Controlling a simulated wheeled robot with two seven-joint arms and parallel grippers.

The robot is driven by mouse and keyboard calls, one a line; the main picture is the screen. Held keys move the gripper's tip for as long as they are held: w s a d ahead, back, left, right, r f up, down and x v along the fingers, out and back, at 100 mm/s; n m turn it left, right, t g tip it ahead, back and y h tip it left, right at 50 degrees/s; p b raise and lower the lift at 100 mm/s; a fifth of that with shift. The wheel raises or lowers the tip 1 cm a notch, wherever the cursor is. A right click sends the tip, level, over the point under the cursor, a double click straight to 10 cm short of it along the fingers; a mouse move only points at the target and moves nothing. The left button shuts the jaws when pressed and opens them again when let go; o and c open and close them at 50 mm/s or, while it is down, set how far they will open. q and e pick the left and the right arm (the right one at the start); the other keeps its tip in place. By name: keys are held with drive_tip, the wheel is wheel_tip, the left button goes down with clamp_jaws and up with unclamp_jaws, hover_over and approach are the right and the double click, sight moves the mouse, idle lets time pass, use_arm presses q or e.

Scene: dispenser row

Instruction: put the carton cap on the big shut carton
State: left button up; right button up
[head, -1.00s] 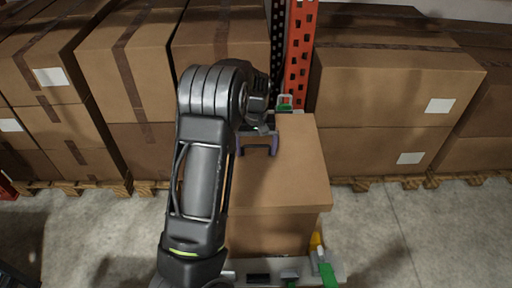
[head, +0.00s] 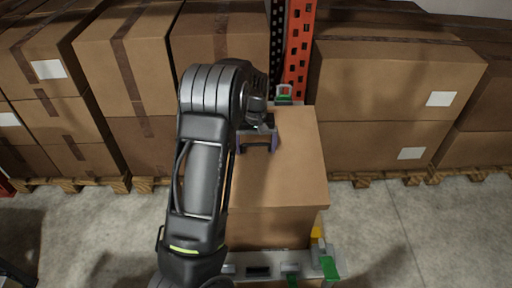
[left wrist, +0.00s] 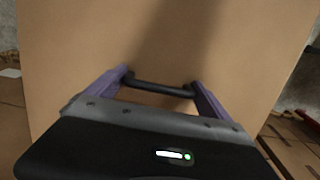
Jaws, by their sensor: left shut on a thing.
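The brown carton cap (head: 292,165) lies over the big shut carton (head: 270,228), and its edges stick out past the carton's front and right walls. I cannot tell whether it is fully seated or slightly above. My left gripper (head: 258,143) is at the cap's far left part, with its purple fingers shut on a dark bar-like handle. In the left wrist view the gripper (left wrist: 160,86) spans this bar, and the cap's brown surface (left wrist: 215,45) fills most of the picture. My left arm hides the cap's left side. My right gripper is not in view.
A grey platform with green clamps (head: 329,267) and a yellow part (head: 316,235) shows at the carton's front. Another green clamp (head: 284,94) is behind it. Stacked boxes (head: 390,90) on pallets and an orange rack post (head: 298,50) stand behind. The floor (head: 420,235) at right is clear.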

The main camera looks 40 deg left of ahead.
use_arm(q)
drive_tip(key=shift+s+d+f, duration=0.15)
drive_tip(key=shift+s+f, duration=0.1)
drive_tip(key=shift+f, duration=0.4)
drive_tip(key=shift+s+d+f, duration=0.1)
drive_tip(key=shift+s+f, duration=0.1)
drive_tip(key=shift+f, duration=0.45)
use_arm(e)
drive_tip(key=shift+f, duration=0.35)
use_arm(q)
drive_tip(key=o, duration=1.7)
drive_tip(key=shift+w+a+r, duration=0.1)
drive_tip(key=shift+w+r, duration=0.05)
drive_tip(key=shift+r, duration=0.45)
drive_tip(key=r, duration=0.9)
drive_tip(key=shift+w+b, duration=0.2)
drive_tip(key=shift+b, duration=0.1)
drive_tip(key=shift+r, duration=0.1)
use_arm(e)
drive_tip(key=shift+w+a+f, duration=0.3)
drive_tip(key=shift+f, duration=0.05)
